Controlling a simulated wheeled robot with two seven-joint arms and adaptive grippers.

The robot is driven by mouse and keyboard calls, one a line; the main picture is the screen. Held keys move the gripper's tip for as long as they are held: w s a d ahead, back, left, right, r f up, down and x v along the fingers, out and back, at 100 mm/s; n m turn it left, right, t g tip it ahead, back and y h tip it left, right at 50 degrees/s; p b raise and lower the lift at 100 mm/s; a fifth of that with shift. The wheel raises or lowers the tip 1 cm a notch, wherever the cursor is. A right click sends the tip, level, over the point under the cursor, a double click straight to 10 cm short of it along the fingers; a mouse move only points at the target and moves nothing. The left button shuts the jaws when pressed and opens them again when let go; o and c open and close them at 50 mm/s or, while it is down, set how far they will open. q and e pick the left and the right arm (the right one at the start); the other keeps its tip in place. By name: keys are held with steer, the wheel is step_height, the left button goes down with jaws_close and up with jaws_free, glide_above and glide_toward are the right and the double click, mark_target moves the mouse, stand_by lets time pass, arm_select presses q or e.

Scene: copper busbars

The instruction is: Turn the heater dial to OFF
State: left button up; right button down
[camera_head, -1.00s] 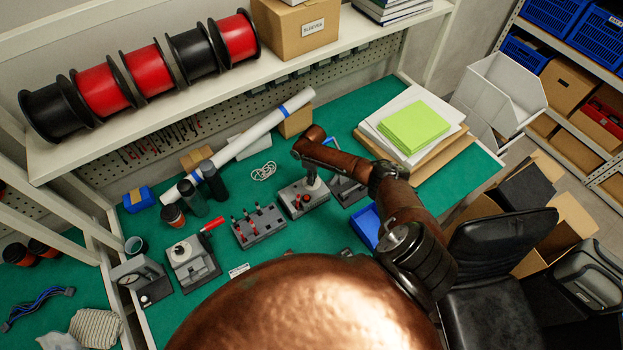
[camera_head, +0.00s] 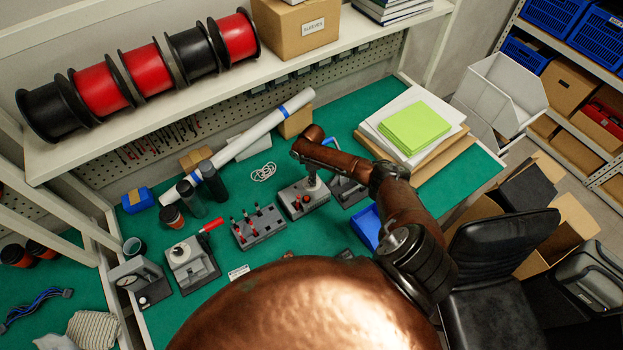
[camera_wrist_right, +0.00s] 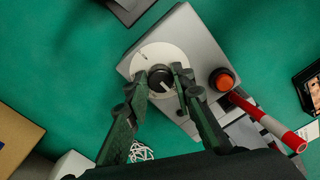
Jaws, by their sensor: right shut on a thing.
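The heater dial (camera_wrist_right: 160,78) is a black knob with a pale pointer line on a round white plate, set in a grey box (camera_wrist_right: 197,43). The pointer slants toward the lower right in the right wrist view. Lettering on the plate is too small to read. My right gripper (camera_wrist_right: 163,88) has one finger on either side of the knob and is shut on it. In the head view my right gripper (camera_head: 313,180) reaches down over the grey box (camera_head: 303,201), and the arm and gripper hide the knob. My left gripper is not in view.
An orange-red button (camera_wrist_right: 222,80) and a red-and-white handle (camera_wrist_right: 268,120) are close beside the dial. A grey block with several small levers (camera_head: 259,229) stands left of the box. A blue tray (camera_head: 366,226) lies right of it. A white cable (camera_head: 263,172) lies behind.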

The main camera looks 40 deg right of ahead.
steer(key=shift+w+r, duration=0.1)
steer(key=c, duration=1.7)
jaws_free()
steer(key=shift+o, duration=0.2)
step_height(320, 180, up, 12)
steer(key=shift+w+d, duration=0.1)
